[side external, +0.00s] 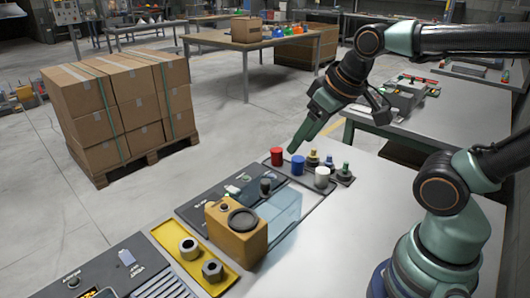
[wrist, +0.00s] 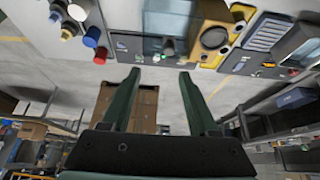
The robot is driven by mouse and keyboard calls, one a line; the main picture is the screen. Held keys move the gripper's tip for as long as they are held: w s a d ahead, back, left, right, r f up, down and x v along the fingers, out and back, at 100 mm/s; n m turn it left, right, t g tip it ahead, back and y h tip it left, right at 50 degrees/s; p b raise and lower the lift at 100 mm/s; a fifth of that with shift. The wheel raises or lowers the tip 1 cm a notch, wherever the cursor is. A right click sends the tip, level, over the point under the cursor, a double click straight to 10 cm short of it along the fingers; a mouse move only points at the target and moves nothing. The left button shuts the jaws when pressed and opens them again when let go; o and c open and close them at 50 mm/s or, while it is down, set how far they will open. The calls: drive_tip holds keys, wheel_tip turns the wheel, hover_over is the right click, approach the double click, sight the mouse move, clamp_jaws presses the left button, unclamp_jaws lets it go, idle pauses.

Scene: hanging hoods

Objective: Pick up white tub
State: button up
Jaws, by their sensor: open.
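The white tub (side external: 322,177) is a small upright cylinder in a tray at the table's edge in the side view. It stands right of the blue tub (side external: 298,165) and the red tub (side external: 277,156). In the wrist view the white tub (wrist: 78,12) is at the top left, behind the blue and red tubs. My gripper (side external: 294,148) is in the air near the red and blue tubs, to the left of the white tub. In the wrist view my gripper (wrist: 160,74) has its two green fingers wide apart with nothing between them.
A tan box with a dark round top (side external: 230,235) and a clear bluish panel (side external: 285,208) are in front left. The white tabletop (side external: 345,245) at the front right is bare.

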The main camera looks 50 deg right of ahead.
drive_tip(key=n+g, duration=0.5)
drive_tip(key=n, duration=1.3)
approach(323, 170)
drive_tip(key=shift+w+a+f, duration=0.1)
drive_tip(key=shift+w+a, duration=0.05)
drive_tip(key=shift+w, duration=0.1)
wheel_tip(323, 170, down, 12)
drive_tip(key=shift+r, duration=0.1)
clamp_jaws()
drive_tip(key=shift+r, duration=0.1)
